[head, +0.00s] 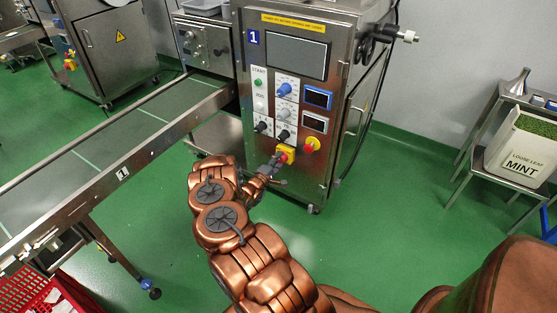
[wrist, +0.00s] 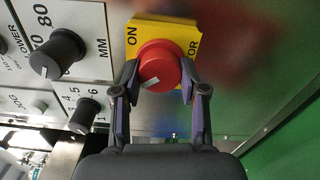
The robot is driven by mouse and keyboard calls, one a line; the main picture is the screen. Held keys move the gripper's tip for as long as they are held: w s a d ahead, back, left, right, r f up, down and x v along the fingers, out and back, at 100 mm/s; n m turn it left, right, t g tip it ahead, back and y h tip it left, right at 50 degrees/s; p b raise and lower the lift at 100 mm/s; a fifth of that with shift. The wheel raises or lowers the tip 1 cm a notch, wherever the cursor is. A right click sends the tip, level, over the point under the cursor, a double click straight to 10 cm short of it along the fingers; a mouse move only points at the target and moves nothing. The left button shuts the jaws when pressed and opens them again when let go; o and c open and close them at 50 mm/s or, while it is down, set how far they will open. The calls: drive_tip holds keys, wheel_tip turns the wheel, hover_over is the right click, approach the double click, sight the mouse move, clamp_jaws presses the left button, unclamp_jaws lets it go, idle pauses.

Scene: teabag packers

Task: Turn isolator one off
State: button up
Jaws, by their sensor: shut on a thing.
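Isolator one is a red rotary knob (wrist: 158,66) on a yellow plate (wrist: 178,30), on the front of the machine marked 1. In the wrist view the plate shows the letters "ON" and part of a word ending in "OR". A pale mark on the knob points to the lower left. My gripper (wrist: 159,84) is shut on the red knob, one finger on each side. In the head view the yellow plate (head: 288,150) shows at the end of my arm, and my gripper (head: 277,163) partly hides the knob.
A conveyor (head: 110,145) runs left of the machine. A bin labelled mint (head: 520,150) stands at right. Green floor is clear between.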

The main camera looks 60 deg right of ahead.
drive_tip(key=shift+n, duration=0.6)
drive_tip(key=o, duration=1.1)
drive_tip(key=shift+o, duration=0.2)
drive_tip(key=shift+a, duration=0.1)
drive_tip(key=a, duration=1.1)
drive_tip(key=shift+s+a, duration=0.25)
drive_tip(key=shift+a, duration=0.15)
